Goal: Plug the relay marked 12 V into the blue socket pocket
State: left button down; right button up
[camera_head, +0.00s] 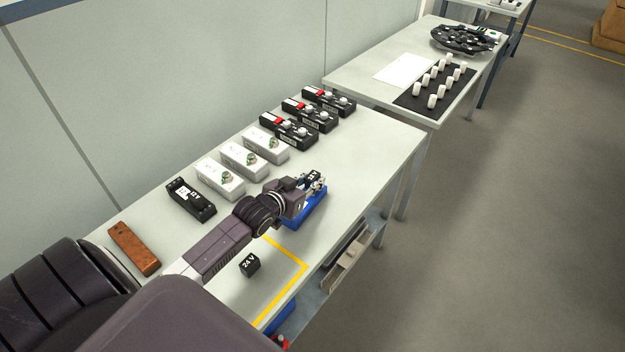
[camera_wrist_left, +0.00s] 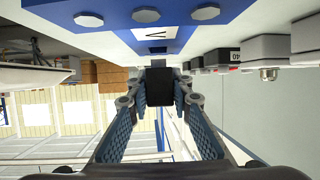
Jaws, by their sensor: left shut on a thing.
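My left gripper (camera_head: 315,182) is shut on a small black block (camera_wrist_left: 158,86), seen end-on between the fingers in the left wrist view; the relay's mark is not readable there. In the head view the gripper is at the blue socket (camera_head: 305,215), which is partly hidden by the gripper and arm. The blue socket (camera_wrist_left: 196,32) also fills the top of the wrist view, with a white label. I cannot tell whether the block touches the pocket. A black relay marked 24 V (camera_head: 250,266) lies on the table inside the yellow line. My right gripper is not in view.
Along the wall side of the table stand a brown block (camera_head: 134,249), a black module (camera_head: 190,200), several white modules (camera_head: 243,160) and several black modules with red parts (camera_head: 308,116). A second table (camera_head: 350,88) is beyond. The front right table edge is bare.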

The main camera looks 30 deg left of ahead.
pick_arm(q)
jog(key=shift+r+p, duration=0.1)
jog(key=shift+p, duration=0.4)
dwell(0.8)
dwell(0.5)
jog(key=shift+p, duration=0.35)
jog(key=shift+s+f+b, duration=0.1)
jog(key=shift+f+b, duration=0.6)
jog(key=shift+f, duration=0.55)
jog(key=c, duration=1.7)
grip_release()
jog(key=shift+o, duration=0.2)
jog(key=shift+f, duration=0.1)
jog(key=shift+s, duration=0.15)
jog(key=v, duration=1.1)
jog(key=shift+s+d+r, duration=0.1)
jog(key=shift+s+r, duration=0.15)
jog(key=shift+r, duration=0.25)
